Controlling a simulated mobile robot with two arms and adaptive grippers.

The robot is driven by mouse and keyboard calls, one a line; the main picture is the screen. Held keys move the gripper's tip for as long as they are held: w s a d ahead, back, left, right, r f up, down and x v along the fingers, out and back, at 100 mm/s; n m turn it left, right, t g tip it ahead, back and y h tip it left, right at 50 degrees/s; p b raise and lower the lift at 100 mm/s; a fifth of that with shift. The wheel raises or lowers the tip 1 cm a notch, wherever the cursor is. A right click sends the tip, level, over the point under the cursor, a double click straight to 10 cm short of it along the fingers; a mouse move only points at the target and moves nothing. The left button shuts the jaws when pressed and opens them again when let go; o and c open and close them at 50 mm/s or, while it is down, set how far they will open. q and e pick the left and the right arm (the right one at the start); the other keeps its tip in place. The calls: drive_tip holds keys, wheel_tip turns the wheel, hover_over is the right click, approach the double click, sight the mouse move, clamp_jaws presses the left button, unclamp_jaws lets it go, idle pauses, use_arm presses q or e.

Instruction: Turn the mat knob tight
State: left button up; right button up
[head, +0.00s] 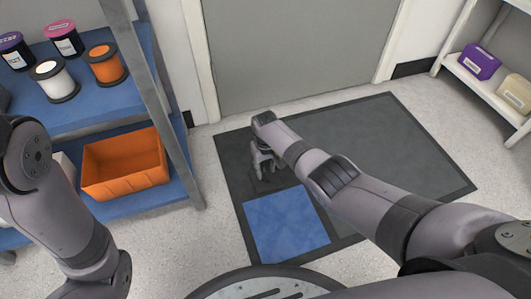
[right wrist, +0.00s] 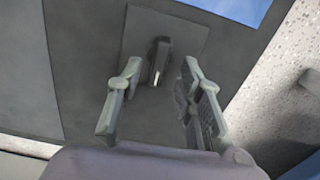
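The mat (head: 390,135) lies flat on the floor before a grey door, dark grey with a blue square. In the right wrist view, the mat knob (right wrist: 159,58), a narrow dark upright grip, stands on a square grey plate (right wrist: 185,28) set in the mat (right wrist: 85,60). My right gripper (head: 264,165) points down over the mat beside the blue square. In the right wrist view its fingers (right wrist: 161,74) are spread, one on each side of the knob, with gaps between. In the head view I cannot make out the knob. My left arm shows, but its gripper does not.
A blue shelf unit (head: 185,165) stands at the left with an orange bin (head: 125,165) and several spools. A white shelf (head: 480,90) at the right holds a purple box (head: 480,62) and a yellow box (head: 515,93). The mat's right part is clear.

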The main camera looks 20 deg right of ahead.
sight(266, 173)
wheel_tip(266, 173, up, 10)
idle(0.5)
drive_tip(key=shift+s, duration=0.1)
